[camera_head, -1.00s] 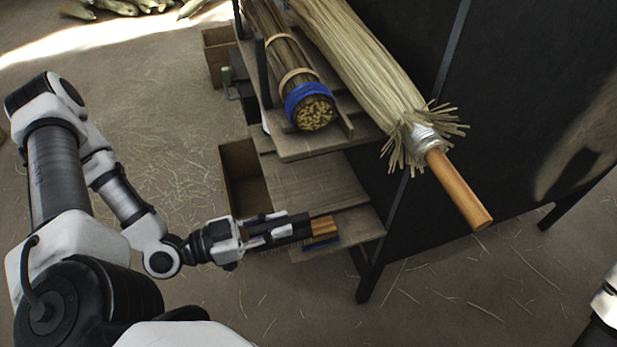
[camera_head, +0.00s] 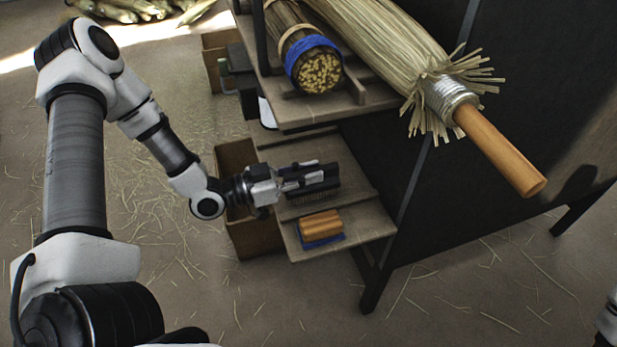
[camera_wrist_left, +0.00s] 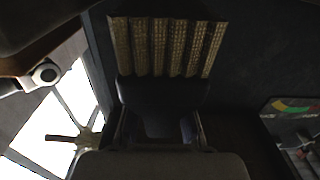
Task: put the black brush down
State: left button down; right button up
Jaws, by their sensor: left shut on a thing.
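My left gripper (camera_head: 303,178) is shut on the black brush (camera_head: 322,188), a dark block with short bristles on its underside. In the head view it is over the small wooden shelf board (camera_head: 345,172), behind the wooden-backed brush. I cannot tell whether the bristles touch the board. In the left wrist view, a dark shape is between the fingers, with several pale ribbed strips beyond it; I cannot tell what they are. My right gripper is not in view.
A wooden-backed brush with blue bristles (camera_head: 321,226) lies on the lower board's front part. A blue-banded bundle (camera_head: 315,67) and a large straw broom (camera_head: 450,92) lie above on the upper shelf. An open brown box (camera_head: 253,238) stands left of the boards.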

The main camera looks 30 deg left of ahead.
pick_arm(q)
jog(key=shift+r, duration=0.15)
jog(key=shift+f+b, duration=0.5)
jog(key=shift+f, duration=0.15)
jog(key=c, duration=1.1)
grip_release()
